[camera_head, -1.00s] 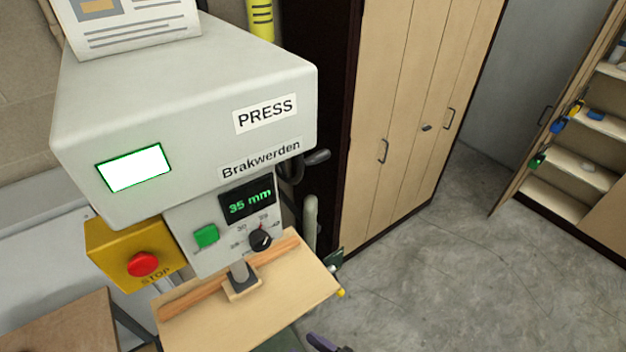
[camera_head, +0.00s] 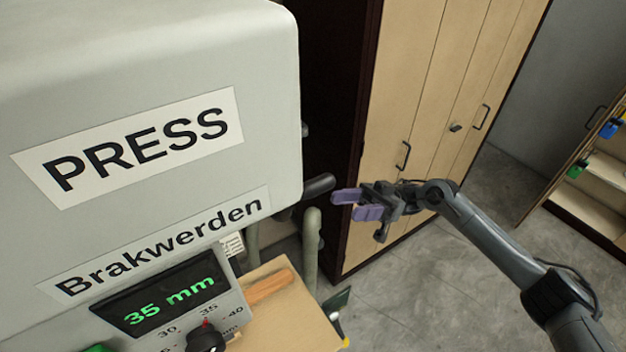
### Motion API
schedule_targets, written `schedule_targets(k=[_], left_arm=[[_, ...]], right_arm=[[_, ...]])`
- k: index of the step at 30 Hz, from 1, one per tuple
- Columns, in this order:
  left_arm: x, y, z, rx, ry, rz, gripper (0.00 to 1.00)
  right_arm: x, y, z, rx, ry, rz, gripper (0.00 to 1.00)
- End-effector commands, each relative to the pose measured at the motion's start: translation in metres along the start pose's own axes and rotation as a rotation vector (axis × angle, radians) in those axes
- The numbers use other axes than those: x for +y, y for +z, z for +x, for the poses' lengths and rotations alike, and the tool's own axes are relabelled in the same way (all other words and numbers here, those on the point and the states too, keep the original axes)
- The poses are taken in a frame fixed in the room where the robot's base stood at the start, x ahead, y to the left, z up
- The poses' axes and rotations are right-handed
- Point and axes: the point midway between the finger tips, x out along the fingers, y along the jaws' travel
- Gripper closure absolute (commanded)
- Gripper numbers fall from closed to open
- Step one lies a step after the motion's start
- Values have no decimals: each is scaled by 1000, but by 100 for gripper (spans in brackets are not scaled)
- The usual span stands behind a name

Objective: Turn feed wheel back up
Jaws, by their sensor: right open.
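The grey press (camera_head: 150,90) fills the left of the head view, with PRESS and Brakwerden labels. A dark handle (camera_head: 318,185) sticks out from its right side. It looks like part of the feed wheel, but the rest is hidden behind the housing. The display (camera_head: 165,300) reads 35 mm, and a black knob (camera_head: 206,338) sits below it. My right gripper (camera_head: 353,204) has purple fingers, open and empty, pointing left just right of the handle. A gap seems to separate them, though depth is hard to judge. My left gripper is not in view.
A wooden board (camera_head: 285,325) lies on the press table below. A grey post (camera_head: 311,250) stands under the handle. A tall wooden cabinet (camera_head: 430,100) stands behind my right gripper. An open shelf cabinet (camera_head: 590,190) is at the far right, with bare concrete floor between.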

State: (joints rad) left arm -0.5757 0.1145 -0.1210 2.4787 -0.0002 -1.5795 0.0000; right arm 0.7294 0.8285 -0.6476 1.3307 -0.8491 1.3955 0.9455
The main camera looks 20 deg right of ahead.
Motion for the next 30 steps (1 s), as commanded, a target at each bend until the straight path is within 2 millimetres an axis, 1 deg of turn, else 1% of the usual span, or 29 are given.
schedule_targets(k=[1, 4, 6, 9, 14, 24, 30], left_arm=[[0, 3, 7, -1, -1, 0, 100], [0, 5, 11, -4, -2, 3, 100], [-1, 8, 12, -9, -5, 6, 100], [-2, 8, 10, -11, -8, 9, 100], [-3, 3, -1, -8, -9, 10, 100], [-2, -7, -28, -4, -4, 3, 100], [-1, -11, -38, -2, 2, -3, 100]], right_arm=[[1, -14, 1, -22, -7, -39, 45], [0, -40, 5, -44, -17, -95, 45], [-1, -51, 9, -51, -24, -119, 45], [-2, -59, 17, -54, -32, -136, 45], [-3, -62, 35, -54, -35, -140, 45], [-4, -59, 89, -53, -35, -139, 45], [-5, -56, 112, -53, -34, -140, 45]])
